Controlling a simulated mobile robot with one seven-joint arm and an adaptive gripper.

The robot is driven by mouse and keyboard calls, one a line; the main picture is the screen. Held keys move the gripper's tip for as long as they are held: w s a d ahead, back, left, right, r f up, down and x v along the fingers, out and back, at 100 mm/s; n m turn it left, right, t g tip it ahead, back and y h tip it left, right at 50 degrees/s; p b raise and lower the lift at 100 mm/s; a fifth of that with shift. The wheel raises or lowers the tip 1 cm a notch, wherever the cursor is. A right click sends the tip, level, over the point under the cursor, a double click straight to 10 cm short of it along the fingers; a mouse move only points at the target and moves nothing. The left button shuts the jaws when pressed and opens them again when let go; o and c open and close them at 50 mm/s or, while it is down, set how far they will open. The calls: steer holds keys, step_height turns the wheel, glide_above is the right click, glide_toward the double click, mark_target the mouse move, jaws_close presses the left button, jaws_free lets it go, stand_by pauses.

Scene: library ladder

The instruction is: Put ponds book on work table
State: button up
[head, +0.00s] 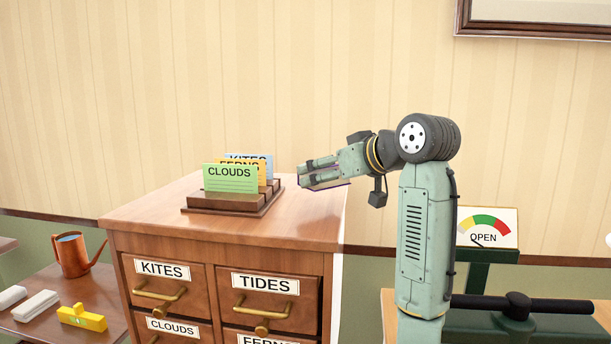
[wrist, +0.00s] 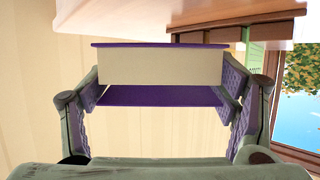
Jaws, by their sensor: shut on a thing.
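My gripper (head: 312,172) is shut on a book with purple covers and cream pages. The book (wrist: 160,68) shows between both fingers in the wrist view; no title is readable, so I cannot confirm it is the ponds book. In the head view the book (head: 328,185) is a thin, purple-edged shape under the fingers, near the right edge of the cabinet top. A wooden table (head: 50,299) stands low at the left and another wooden surface (head: 388,305) shows at the lower right, partly behind my arm. I cannot tell which is the work table.
A wooden card cabinet (head: 205,254) with labelled drawers bears a card rack (head: 232,203) with CLOUDS, FERNS and KITES cards. The left table holds a copper watering can (head: 73,257), white blocks and a yellow block (head: 82,318). An OPEN dial sign (head: 487,228) stands right of my arm.

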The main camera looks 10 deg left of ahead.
steer(key=p, duration=0.2)
glide_above(311, 197)
steer(key=shift+s+f, duration=0.15)
steer(key=shift+f, duration=0.2)
steer(key=shift+f+p, duration=0.5)
steer(key=shift+f, duration=1.15)
steer(key=shift+f, duration=0.2)
steer(key=o, duration=1.2)
steer(key=shift+r, duration=0.1)
